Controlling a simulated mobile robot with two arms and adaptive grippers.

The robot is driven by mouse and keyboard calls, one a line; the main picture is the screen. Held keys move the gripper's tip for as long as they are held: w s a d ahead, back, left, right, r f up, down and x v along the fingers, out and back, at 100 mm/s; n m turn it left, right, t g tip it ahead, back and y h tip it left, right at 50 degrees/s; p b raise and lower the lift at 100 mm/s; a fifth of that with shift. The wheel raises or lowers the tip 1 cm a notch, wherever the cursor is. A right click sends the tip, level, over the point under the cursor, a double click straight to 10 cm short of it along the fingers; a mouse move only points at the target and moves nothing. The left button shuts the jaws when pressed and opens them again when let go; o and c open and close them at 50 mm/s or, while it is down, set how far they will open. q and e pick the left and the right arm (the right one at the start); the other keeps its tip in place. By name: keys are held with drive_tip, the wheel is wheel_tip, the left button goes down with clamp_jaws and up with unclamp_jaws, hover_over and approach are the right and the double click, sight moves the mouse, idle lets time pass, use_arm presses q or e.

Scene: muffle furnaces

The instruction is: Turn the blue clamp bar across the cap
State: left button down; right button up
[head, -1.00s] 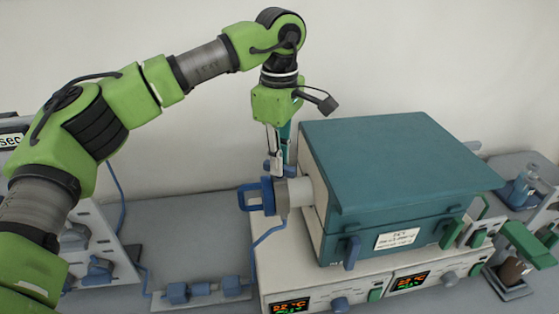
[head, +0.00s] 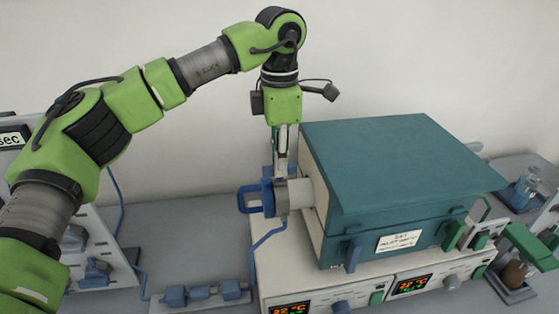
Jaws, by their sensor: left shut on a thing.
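The blue cap (head: 268,198), with a loop handle (head: 249,199) on its left, sits on the end of the pale tube (head: 299,193) at the left side of the teal furnace (head: 395,165). The blue clamp bar (head: 267,178) is at the cap's upper edge, partly hidden by my gripper, so its exact angle is hard to tell. My left gripper (head: 281,172) points straight down over the cap, beside the furnace wall, and is shut on the clamp bar. The fingertips are small and partly merged with the cap. My right gripper is not in view.
The furnace stands on a pale control base with lit displays (head: 411,286). A blue hose (head: 265,240) runs from the cap area to a row of blue fittings (head: 203,292) on the bench. Green handles (head: 530,243) and a bottle (head: 525,187) are at the right.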

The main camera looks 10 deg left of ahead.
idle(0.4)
use_arm(q)
drive_tip(key=c, duration=2)
unclamp_jaws()
drive_tip(key=shift+c, duration=0.2)
wheel_tip(320, 180, up, 12)
drive_tip(key=shift+r, duration=0.15)
